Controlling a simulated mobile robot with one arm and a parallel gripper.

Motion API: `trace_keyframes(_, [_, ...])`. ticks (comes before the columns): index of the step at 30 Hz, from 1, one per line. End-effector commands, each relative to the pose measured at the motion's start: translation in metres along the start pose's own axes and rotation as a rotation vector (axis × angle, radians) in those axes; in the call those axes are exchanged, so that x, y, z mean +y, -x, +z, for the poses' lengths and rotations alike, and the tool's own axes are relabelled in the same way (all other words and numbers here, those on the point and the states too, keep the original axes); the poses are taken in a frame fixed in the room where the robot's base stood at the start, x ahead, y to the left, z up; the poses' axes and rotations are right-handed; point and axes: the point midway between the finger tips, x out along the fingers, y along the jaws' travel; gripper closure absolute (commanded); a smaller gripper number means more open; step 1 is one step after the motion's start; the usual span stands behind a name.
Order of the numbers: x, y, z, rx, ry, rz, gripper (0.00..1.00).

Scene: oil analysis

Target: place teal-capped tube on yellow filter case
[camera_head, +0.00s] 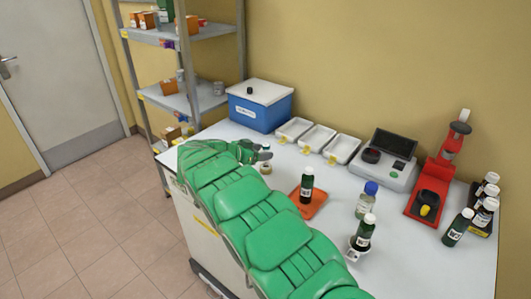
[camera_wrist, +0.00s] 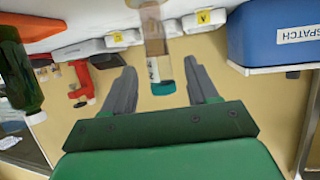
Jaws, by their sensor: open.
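The teal-capped tube shows in the wrist view (camera_wrist: 157,45). It is a clear tube with a brownish upper part, a label and its teal cap (camera_wrist: 163,88) at the picture's lower end. My gripper (camera_wrist: 160,68) is open, with one finger on each side of the tube and visible gaps between. In the head view my gripper (camera_head: 262,154) is over the table's left part, near the blue box, and the tube is not clear there. I cannot make out a yellow filter case in either view.
A blue box (camera_head: 258,112) labelled DISPATCH, several white trays (camera_head: 318,137) and a grey analyser (camera_head: 383,165) line the back of the white table (camera_head: 335,185). A dark bottle (camera_head: 307,186) stands on an orange mat. A red device (camera_head: 432,190) and several bottles are at right.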

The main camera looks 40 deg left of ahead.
Motion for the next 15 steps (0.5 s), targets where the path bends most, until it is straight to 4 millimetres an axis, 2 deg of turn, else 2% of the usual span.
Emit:
trace_keyframes(1, [-0.001, 0.012, -0.001, 0.001, 0.000, -0.003, 0.41])
trace_keyframes(6, [-0.001, 0.043, 0.001, -0.001, 0.002, -0.004, 0.41])
trace_keyframes(15, [-0.001, 0.083, 0.002, 0.000, 0.004, -0.003, 0.41])
